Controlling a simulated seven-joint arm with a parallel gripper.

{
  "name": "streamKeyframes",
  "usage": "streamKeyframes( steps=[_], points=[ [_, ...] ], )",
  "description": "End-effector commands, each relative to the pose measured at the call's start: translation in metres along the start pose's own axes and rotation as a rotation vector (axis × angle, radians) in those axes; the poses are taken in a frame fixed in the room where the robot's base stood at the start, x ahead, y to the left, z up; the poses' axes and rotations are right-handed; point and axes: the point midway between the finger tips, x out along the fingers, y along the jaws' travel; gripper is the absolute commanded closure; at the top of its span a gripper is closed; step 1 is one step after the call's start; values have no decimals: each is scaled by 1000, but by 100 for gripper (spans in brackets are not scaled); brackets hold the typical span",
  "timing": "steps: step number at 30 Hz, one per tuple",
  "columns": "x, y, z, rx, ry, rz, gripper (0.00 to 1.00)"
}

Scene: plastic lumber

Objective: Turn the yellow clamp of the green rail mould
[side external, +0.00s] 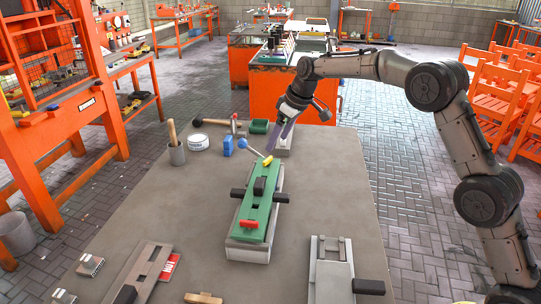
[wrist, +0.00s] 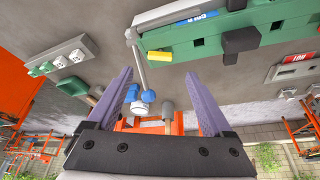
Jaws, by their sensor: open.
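The green rail mould (side external: 257,212) lies on a grey base on the table, with black side handles and a red clamp (side external: 249,224) at its near end. The yellow clamp (side external: 267,162) is at its far end, beside a metal lever with a blue knob (side external: 268,160). In the wrist view the yellow clamp (wrist: 159,56) shows at the edge of the green mould (wrist: 205,40), ahead of my fingertips. My gripper (side external: 285,133) is above the table near the mould's far end. In the wrist view its purple fingers (wrist: 159,73) are apart with nothing between them.
Other grey moulds (side external: 331,270) lie at the near edge. The table between is mostly clear.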

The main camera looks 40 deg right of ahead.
Motion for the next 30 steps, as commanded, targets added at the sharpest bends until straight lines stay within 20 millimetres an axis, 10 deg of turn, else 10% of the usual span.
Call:
streamKeyframes(
  steps=[12,25,30],
  points=[
    [67,-1,0,0,-1,-1,15],
    [74,0,0,0,1,0,15],
    [74,0,0,0,1,0,46]
  ],
)
